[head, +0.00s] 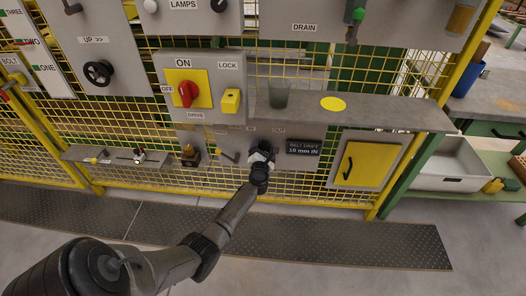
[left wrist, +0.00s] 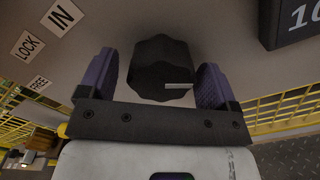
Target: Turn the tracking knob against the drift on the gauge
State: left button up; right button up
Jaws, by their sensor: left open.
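The tracking knob (left wrist: 162,62) is black and lobed, with a pale pointer line on its lower right in the left wrist view. My left gripper (left wrist: 155,82) is open, with one purple-padded finger on each side of the knob and visible gaps to it. In the head view my left gripper (head: 262,156) is at the panel and mostly hides the knob. The gauge (head: 303,149) is a dark display right of the gripper and reads "BELT DRIFT 10 mm IN". "IN" (left wrist: 62,16) and "LOCK" (left wrist: 28,46) labels are beside the knob. My right gripper is out of view.
A grey shelf (head: 390,112) with a yellow disc and a cup juts out above the knob panel. A lever (head: 229,156) is just left of my gripper. A yellow door (head: 362,165) is to the right. The red drive switch (head: 187,93) is above left.

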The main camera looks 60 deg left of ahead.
pick_arm(q)
jog(key=shift+c, duration=0.3)
jog(key=shift+c, duration=0.7)
jog(key=c, duration=0.7)
jog(key=shift+r+m+p, duration=0.25)
jog(key=shift+m+p, duration=1.2)
jog(key=shift+m, duration=0.15)
jog(key=m+p, duration=0.2)
jog(key=m, duration=0.2)
jog(key=shift+m+p, duration=0.3)
jog(key=shift+p, duration=0.1)
jog(key=m+p, duration=0.2)
jog(key=m, duration=0.2)
jog(key=shift+r, duration=0.1)
jog(key=shift+m+p, duration=0.8)
jog(key=shift+m, duration=1.1)
